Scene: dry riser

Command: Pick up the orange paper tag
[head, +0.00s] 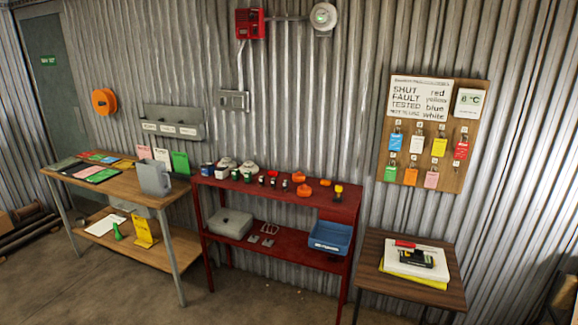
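An orange paper tag (411,177) hangs from a hook in the bottom row of a wooden board (471,139) on the corrugated wall at right. It hangs between a green tag (391,173) on its left and a pink tag (431,180) on its right. Above it hang blue (395,142), white (416,145), yellow (439,147) and red (461,150) tags. My gripper is not in view.
A small wooden table (374,272) stands below the board, bearing a white and yellow stack with a dark device. A red shelf unit (345,204) with small items stands at centre. A workbench (122,189) with coloured cards stands at left. Bare floor shows in front.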

